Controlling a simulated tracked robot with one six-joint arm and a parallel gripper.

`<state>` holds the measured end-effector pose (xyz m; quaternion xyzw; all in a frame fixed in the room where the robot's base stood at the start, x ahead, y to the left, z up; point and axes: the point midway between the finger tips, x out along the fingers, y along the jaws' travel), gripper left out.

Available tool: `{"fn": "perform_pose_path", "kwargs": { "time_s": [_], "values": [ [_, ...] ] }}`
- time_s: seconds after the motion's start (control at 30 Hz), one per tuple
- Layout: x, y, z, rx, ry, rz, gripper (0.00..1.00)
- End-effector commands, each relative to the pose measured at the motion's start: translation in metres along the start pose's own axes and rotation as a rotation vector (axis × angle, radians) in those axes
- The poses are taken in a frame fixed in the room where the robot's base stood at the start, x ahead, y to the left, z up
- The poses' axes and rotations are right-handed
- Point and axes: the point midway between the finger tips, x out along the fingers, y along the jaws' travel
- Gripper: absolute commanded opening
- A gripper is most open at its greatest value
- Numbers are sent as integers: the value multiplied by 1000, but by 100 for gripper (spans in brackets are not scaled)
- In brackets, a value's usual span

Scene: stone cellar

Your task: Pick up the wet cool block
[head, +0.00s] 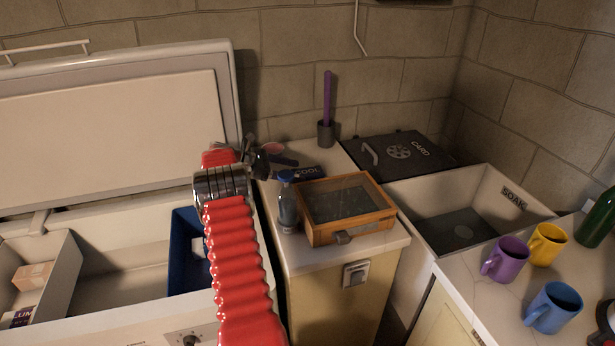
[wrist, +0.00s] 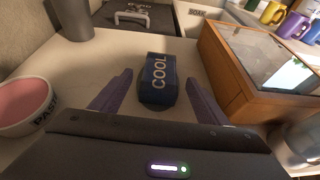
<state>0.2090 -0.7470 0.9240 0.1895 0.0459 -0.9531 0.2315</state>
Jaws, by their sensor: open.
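A dark blue block marked COOL (wrist: 158,80) lies on the pale counter (wrist: 128,62) in the wrist view. Its label also shows in the head view (head: 308,172), just right of my gripper. I cannot tell from its surface whether it is wet. My gripper (wrist: 158,76) is open, with one purple finger on each side of the block's near part and a gap on both sides. It holds nothing. In the head view my gripper (head: 262,160) is small and partly hidden behind my red arm.
A wooden glass-topped box (head: 345,207) and a bottle (head: 287,205) stand right of the gripper. A pot of pink paste (wrist: 28,100) stands left. An open chest freezer (head: 120,270) is left; a SOAK basin (head: 455,215) and several mugs (head: 506,258) are right.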

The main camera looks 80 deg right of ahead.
Motion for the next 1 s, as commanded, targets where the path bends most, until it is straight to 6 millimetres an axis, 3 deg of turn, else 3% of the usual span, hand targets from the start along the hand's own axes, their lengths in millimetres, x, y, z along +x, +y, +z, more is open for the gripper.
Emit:
{"fn": "perform_pose_path", "kwargs": {
  "time_s": [0.23, 0.6, 1.0],
  "values": [
    [8, 0, 0, 0, -1, -2, 69],
    [51, 0, 1, -1, 0, -2, 69],
    [52, 0, 2, 0, -1, -1, 69]
  ]
}}
